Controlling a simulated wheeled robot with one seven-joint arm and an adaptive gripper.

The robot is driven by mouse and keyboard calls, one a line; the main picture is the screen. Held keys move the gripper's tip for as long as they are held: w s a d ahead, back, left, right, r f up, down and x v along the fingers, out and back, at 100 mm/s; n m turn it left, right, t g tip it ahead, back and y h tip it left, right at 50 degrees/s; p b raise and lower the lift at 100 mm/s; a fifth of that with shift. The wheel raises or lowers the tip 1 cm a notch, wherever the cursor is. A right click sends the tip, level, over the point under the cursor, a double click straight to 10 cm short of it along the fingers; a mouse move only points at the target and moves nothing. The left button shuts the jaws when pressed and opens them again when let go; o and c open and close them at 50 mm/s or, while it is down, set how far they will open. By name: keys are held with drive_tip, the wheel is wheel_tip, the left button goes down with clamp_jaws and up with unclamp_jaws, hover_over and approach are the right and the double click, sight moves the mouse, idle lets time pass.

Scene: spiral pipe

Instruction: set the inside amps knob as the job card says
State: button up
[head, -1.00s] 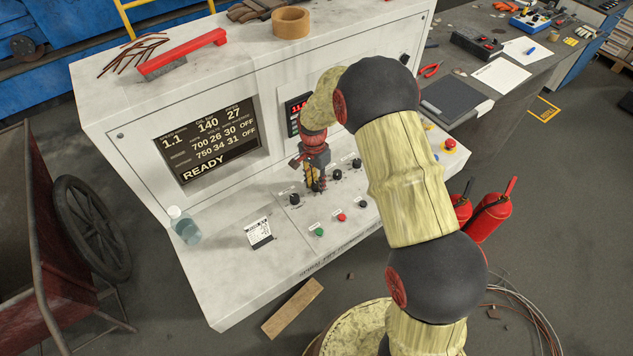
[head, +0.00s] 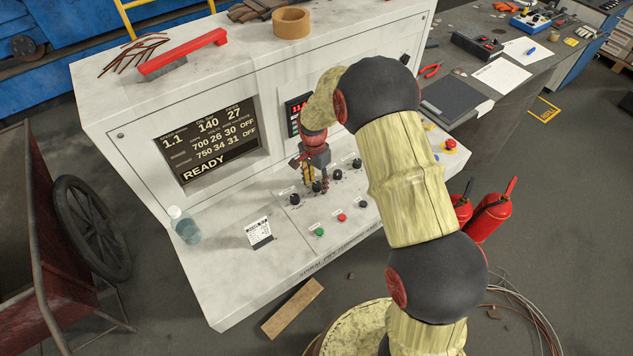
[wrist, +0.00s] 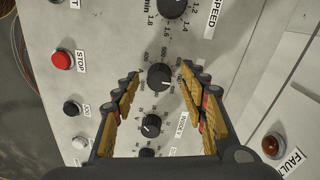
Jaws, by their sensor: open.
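My gripper (head: 316,182) is open above the sloping control panel, with one finger on each side of a black knob (head: 317,188). In the wrist view, a black knob with a scale in hundreds (wrist: 160,77) sits between the fingertips of my open gripper (wrist: 160,75). I cannot tell whether either finger touches it. Its label is not readable, partly behind the fingers. The screen (head: 208,140) shows amps-like figures of 700 above 750, and READY. The job card (head: 259,232) is a small white card on the left of the panel; its writing is too small to read.
Nearby are the speed knob (wrist: 172,7), another black knob (wrist: 152,125), a red stop button (wrist: 62,60) and a red fault lamp (wrist: 273,145). A bottle (head: 186,228) stands left of the card. A green button (head: 319,232) sits near the panel's front edge.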

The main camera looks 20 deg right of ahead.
sight(315, 183)
drive_tip(key=shift+r, duration=0.1)
wheel_tip(315, 183, up, 12)
drive_tip(key=shift+w+a, duration=0.2)
drive_tip(key=shift+w, duration=0.1)
idle(0.6)
